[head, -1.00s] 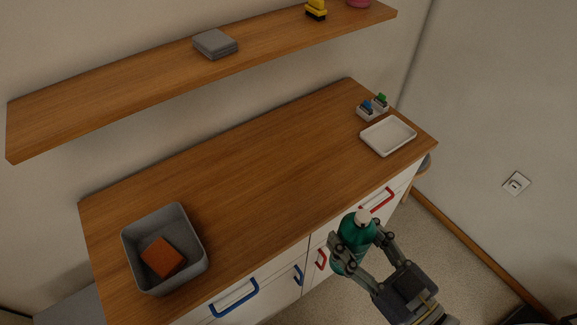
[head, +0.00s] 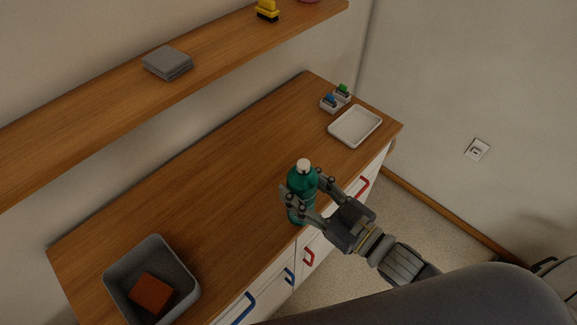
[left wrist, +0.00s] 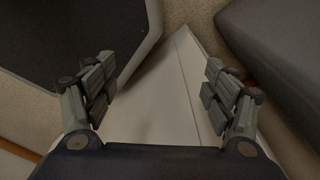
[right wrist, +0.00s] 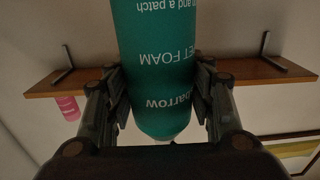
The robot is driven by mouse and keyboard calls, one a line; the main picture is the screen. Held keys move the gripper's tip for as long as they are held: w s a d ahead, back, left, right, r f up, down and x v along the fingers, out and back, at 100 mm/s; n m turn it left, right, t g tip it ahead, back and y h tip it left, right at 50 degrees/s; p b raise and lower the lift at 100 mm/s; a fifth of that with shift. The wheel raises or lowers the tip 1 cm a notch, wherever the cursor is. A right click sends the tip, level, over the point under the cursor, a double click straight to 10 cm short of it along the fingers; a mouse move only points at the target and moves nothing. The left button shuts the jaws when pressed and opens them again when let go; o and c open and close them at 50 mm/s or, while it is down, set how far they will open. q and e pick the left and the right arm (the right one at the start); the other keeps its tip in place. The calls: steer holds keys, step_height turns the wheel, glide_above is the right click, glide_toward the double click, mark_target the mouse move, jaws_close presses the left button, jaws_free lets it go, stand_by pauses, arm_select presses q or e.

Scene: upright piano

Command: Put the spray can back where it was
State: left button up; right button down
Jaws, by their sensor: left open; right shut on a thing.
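The spray can (head: 302,180) is teal-green with a pale cap and stands about upright in my right gripper (head: 308,205). In the head view it shows at the front edge of the wooden top; whether its base touches the wood I cannot tell. In the right wrist view the can (right wrist: 158,60) fills the space between the fingers of my right gripper (right wrist: 160,100), which press on it from both sides. My left gripper (left wrist: 158,95) is open and empty in the left wrist view, and does not show in the head view.
The wooden top (head: 230,170) has a wide clear middle. A shelf (head: 100,118) above holds grey squares (head: 167,62) and a yellow object (head: 267,10).

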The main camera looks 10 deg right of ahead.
steer(key=w+a+f+p, duration=0.1)
steer(key=w+f+p, duration=0.1)
steer(key=w+f, duration=0.2)
steer(key=w, duration=0.3)
steer(key=shift+w+p, duration=0.3)
steer(key=shift+w, duration=0.1)
steer(key=shift+a, duration=0.1)
steer(key=shift+f, duration=0.15)
steer(key=c, duration=0.7)
jaws_free()
